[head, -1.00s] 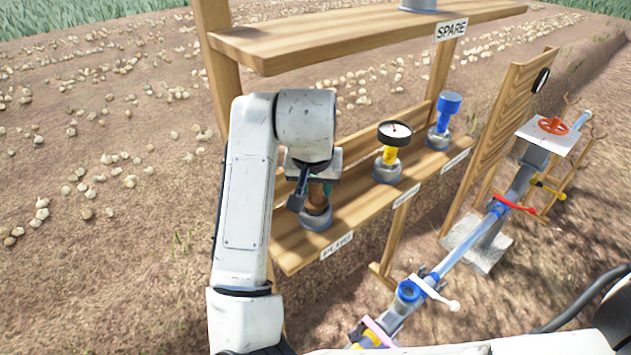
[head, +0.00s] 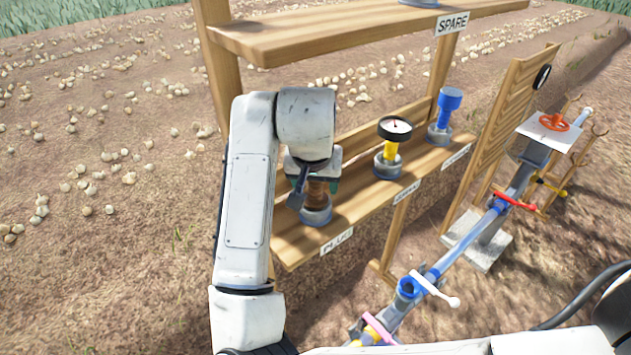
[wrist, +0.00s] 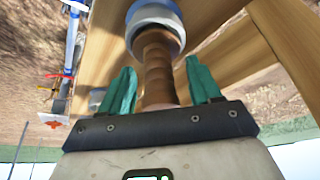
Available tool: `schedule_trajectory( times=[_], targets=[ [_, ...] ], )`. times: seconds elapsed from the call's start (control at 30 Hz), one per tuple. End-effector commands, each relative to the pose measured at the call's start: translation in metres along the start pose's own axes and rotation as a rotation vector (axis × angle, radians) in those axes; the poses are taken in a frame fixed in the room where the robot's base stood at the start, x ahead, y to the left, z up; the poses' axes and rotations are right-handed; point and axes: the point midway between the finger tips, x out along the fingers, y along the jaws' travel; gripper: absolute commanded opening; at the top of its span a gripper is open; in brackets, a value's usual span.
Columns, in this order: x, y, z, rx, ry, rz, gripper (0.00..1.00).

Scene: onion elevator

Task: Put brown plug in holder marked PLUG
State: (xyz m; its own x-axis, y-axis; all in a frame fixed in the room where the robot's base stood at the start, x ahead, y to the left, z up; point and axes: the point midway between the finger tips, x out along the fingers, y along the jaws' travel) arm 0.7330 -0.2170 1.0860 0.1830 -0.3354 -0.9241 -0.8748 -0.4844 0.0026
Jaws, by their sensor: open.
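The brown plug (head: 317,193) stands upright in the grey holder (head: 316,215) behind the PLUG label (head: 337,241), on the lower shelf. The plug (wrist: 158,62) also shows in the wrist view, its far end inside the ring of the holder (wrist: 155,22). My gripper (head: 316,187) is at the plug in the head view. In the wrist view, the green fingers of my gripper (wrist: 160,85) are spread on either side of the plug, with gaps between them and it. The arm hides part of the plug in the head view.
On the same shelf, a gauge with a yellow stem (head: 392,140) and a blue piece (head: 445,110) stand in holders to the right. The upper shelf (head: 350,35), marked SPARE, is above. A blue pipe (head: 455,245) with valves runs at the right.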

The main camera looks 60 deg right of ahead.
Motion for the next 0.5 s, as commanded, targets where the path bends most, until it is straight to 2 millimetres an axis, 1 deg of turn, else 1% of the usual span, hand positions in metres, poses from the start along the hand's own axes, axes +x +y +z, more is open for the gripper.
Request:
schedule_trajectory(
  times=[0.17, 0.33, 0.4, 0.5],
  targets=[
    [-0.010, 0.000, -0.003, 0.002, 0.001, -0.001, 0.63],
    [-0.037, 0.000, -0.003, 0.004, 0.002, -0.003, 0.63],
    [-0.040, -0.001, 0.014, -0.003, 0.002, -0.001, 0.63],
    [-0.048, -0.001, 0.033, -0.003, 0.002, -0.001, 0.63]
  ],
)
